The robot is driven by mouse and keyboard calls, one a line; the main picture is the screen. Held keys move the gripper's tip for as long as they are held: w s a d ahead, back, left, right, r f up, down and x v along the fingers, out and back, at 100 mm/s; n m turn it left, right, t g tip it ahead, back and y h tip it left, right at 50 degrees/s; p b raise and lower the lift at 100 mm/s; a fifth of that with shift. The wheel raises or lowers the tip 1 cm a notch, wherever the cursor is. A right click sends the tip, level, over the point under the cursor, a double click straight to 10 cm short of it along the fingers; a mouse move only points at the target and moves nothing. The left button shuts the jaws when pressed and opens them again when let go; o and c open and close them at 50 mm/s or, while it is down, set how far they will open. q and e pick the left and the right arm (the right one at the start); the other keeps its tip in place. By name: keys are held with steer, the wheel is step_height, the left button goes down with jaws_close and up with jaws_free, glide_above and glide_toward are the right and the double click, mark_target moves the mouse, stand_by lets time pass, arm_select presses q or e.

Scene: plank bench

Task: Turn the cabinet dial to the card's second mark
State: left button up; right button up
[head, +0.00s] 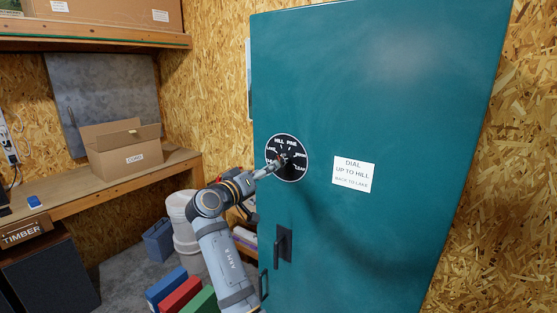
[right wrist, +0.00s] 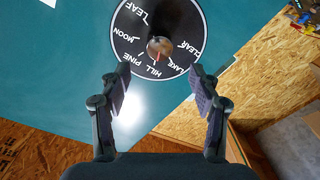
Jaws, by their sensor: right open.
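The teal cabinet (head: 390,80) carries a round black dial (head: 290,173) with white words, among them HILL, PINE, MOON, LEAF, CLEAR and LAKE. In the right wrist view the dial (right wrist: 125,42) has a knob (right wrist: 160,46) at its centre, whose red mark points about at HILL. The white card (head: 353,174) right of the dial reads "DIAL, UP TO HILL, BACK TO LAKE". My right gripper (head: 270,168) is in front of the dial and partly covers its left side. In the wrist view its jaws (right wrist: 160,77) are open and empty, with the knob beyond the fingertips. My left gripper is out of view.
A cabinet handle (head: 283,243) is below the dial. A wooden bench (head: 110,192) with an open cardboard box (head: 125,157) stands at the left. A white bucket (head: 183,222) and coloured boxes (head: 180,294) are on the floor. The cabinet front around the card is clear.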

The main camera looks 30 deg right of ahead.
mark_target(280, 162)
steer(key=p+x, duration=0.4)
steer(key=x, duration=0.4)
steer(key=shift+r, duration=0.15)
steer(key=shift+w+d, duration=0.1)
steer(key=shift+d, duration=0.1)
steer(key=c, duration=1.2)
